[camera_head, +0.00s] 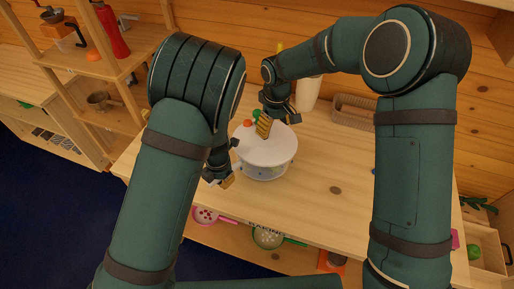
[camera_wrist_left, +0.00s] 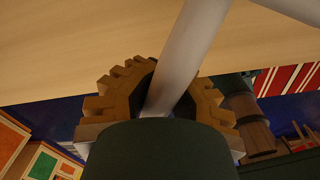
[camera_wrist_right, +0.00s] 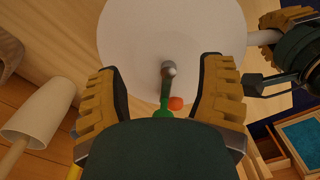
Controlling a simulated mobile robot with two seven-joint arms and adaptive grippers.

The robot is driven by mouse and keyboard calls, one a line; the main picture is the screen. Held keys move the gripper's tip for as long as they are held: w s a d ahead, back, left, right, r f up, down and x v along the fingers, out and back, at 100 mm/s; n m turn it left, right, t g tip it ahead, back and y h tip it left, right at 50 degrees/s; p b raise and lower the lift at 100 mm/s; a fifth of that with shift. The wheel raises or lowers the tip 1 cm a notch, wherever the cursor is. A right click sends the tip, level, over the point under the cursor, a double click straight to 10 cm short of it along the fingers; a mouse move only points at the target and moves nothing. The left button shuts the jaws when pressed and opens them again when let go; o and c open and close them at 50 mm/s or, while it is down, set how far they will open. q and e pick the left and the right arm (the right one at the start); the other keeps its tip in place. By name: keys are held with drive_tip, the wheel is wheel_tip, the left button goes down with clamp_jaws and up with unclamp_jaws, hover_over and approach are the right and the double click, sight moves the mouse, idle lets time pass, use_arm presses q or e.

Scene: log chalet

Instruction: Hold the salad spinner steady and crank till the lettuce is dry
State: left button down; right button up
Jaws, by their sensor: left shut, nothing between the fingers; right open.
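The salad spinner (camera_head: 265,152) stands on the wooden worktop, with a round white lid (camera_wrist_right: 135,35). In the right wrist view a grey-tipped crank part (camera_wrist_right: 168,70) rises from the lid, with green and orange bits beside it. My right gripper (camera_head: 264,126) is open over the lid; its fingers stand either side of the crank part, apart from it. My left gripper (camera_head: 226,181) is low at the spinner's left side, its jaws shut. The lettuce is not visible.
A wicker basket (camera_head: 353,112) and a pale cup (camera_head: 308,94) stand behind the spinner. Colanders (camera_head: 268,237) sit on the shelf below. A rack with a red bottle (camera_head: 111,32) is at left. The worktop right of the spinner is mostly clear.

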wheel_tip(320, 180, up, 6)
idle(0.5)
idle(0.4)
drive_tip(key=shift+c, duration=0.6)
wheel_tip(320, 180, up, 3)
drive_tip(key=t+y, duration=0.2)
drive_tip(key=t, duration=0.1)
hover_over(258, 111)
drive_tip(key=shift+s+d, duration=0.2)
drive_tip(key=shift+s, duration=0.1)
drive_tip(key=shift+w+a, duration=0.15)
drive_tip(key=shift+w, duration=0.1)
drive_tip(key=shift+f, duration=4.9)
drive_tip(key=c, duration=0.9)
